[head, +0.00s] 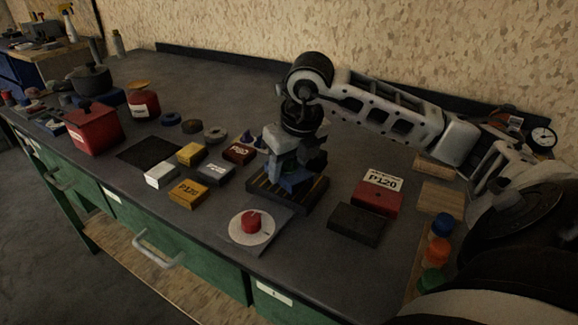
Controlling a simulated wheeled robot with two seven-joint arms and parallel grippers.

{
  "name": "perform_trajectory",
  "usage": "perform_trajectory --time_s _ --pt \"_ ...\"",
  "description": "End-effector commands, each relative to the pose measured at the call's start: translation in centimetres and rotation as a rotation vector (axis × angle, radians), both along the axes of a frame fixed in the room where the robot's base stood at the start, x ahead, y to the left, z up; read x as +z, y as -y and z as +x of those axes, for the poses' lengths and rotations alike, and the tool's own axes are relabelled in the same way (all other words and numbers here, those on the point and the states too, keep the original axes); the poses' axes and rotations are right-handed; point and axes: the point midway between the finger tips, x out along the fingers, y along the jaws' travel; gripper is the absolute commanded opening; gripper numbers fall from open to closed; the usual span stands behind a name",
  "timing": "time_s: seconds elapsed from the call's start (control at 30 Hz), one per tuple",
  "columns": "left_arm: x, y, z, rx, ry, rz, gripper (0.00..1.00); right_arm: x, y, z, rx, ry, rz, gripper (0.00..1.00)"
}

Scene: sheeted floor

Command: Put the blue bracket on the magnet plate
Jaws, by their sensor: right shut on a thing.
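The magnet plate (262,190) is a dark block with thin yellowish stripes in the middle of the bench. My right gripper (294,168) points down over it and is shut on the blue bracket (293,182). The bracket is low over the plate and partly hidden by the fingers; I cannot tell whether it touches the plate. A red knob (251,222) on a white dial stands in front of the plate. My left gripper is not in view.
Yellow, grey and dark red labelled blocks (187,192) lie left of the plate. A red P120 box (377,191) and a dark block (355,224) lie to its right. Small coloured bottles (438,252) stand at the right edge.

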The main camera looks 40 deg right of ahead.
Motion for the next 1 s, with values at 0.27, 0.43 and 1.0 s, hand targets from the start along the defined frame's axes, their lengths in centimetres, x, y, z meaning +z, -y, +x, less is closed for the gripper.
perform_trajectory --time_s 0.27,0.43,1.0 --pt "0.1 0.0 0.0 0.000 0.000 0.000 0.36 -0.4 0.0 0.1 -0.001 0.003 0.000 0.20" --pt "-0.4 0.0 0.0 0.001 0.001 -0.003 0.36 -0.9 0.0 0.0 -0.001 0.003 0.000 0.20" --pt "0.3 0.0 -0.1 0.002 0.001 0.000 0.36 1.4 0.0 -0.3 -0.002 0.006 0.000 0.72"
